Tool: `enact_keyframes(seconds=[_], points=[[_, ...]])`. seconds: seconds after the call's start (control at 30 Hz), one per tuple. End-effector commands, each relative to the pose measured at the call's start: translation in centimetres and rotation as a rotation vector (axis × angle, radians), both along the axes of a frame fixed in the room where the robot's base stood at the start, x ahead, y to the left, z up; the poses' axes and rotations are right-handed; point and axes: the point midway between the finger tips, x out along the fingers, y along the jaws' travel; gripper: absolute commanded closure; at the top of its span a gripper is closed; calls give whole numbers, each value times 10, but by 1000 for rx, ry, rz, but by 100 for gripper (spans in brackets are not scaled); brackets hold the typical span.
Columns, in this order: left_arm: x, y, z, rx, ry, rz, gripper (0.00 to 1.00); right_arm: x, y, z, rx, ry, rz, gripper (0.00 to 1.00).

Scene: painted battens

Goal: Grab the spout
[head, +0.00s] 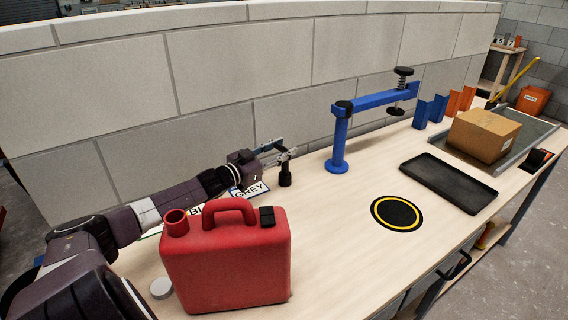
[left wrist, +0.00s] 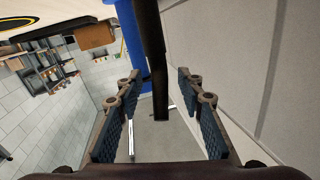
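The black spout (head: 285,177) stands upright on the bench by the wall, with a wider foot. My left gripper (head: 281,151) reaches it from the left, near its upper part. In the left wrist view a dark tube (left wrist: 148,40), which looks like the spout, runs between the two open fingers (left wrist: 160,76). Clear gaps show on both sides of it, so it is not clamped. The fingers hide part of the spout's top in the head view. My right gripper is not in view.
A red fuel can (head: 225,265) stands in front of my left arm, with a white cap (head: 161,288) beside it. A blue clamp stand (head: 339,140), yellow-ringed black disc (head: 397,213), black tray (head: 448,183) and cardboard box (head: 483,135) lie to the right. The wall is close behind.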

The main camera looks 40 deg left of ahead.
Motion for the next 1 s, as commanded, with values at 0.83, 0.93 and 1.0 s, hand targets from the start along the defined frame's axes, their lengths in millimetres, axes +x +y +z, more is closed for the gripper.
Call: enact_keyframes(seconds=[0.83,0.93,1.0], points=[[0,0,15,4,-2,-1,100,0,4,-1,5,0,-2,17],[0,0,34,6,-2,-2,100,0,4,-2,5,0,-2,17],[0,0,48,6,-2,-2,100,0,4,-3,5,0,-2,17]])
